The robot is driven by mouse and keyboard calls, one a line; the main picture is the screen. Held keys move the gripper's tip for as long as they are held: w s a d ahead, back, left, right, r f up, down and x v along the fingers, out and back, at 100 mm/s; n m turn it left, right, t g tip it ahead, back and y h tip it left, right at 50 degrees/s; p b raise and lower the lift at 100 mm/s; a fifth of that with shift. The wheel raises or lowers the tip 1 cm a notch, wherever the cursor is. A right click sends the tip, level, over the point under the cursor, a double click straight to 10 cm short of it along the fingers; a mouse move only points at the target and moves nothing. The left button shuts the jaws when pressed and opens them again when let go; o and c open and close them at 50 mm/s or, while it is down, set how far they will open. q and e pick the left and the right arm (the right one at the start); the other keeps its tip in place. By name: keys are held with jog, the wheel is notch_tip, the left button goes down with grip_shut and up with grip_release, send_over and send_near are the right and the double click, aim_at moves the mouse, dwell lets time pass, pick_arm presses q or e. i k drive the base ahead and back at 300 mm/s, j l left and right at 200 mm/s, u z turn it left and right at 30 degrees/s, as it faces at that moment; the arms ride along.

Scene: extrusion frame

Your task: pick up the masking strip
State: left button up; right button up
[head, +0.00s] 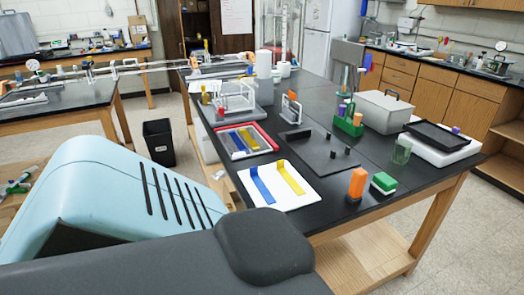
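A white tray (299,199) lies near the front left edge of the black bench. On it lie a blue strip (262,189) and a yellow strip (290,178), apart from each other. Behind it, a red-rimmed tray (273,146) holds several flat strips, including a yellow one (249,139) and a blue one (236,142). I cannot tell which of these is the masking strip. Neither of my grippers shows; a large pale blue and dark grey body, likely part of me, fills the lower left.
Right of the white tray stand an orange block (357,183) and a green-and-white block (383,183). A dark plate (326,160) with small posts lies behind. A grey lidded box (382,112), a green rack (348,124) and a black tray (438,136) stand farther right. A black bin (159,143) stands on the floor.

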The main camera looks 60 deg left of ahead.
aim_at(270, 200)
jog(key=u, duration=2.3)
jog(key=i+l+u, duration=0.25)
jog(key=i+l, duration=0.25)
jog(key=l, duration=0.15)
jog(key=i+l, duration=0.2)
jog(key=l, duration=0.2)
